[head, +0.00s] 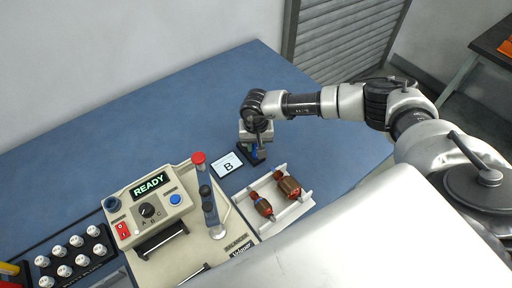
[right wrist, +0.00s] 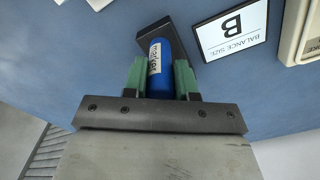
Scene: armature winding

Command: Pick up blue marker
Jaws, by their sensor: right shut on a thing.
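The blue marker (right wrist: 162,72) stands between the green finger pads of my right gripper (right wrist: 161,80) in the right wrist view, with a white label on it. The gripper is shut on it. A dark block-like holder (right wrist: 151,33) shows just beyond the marker; I cannot tell whether the marker still touches it. In the head view my right gripper (head: 257,148) is over the blue table beside the "B" card, and only a bit of the marker (head: 255,151) shows. My left gripper is not in view.
The "B" card (head: 227,165) lies left of my right gripper. A white tray (head: 294,213) with two copper armatures is in front. The winding machine (head: 143,253) with a READY display and a rack of white spools (head: 101,237) are at left. The table's back is clear.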

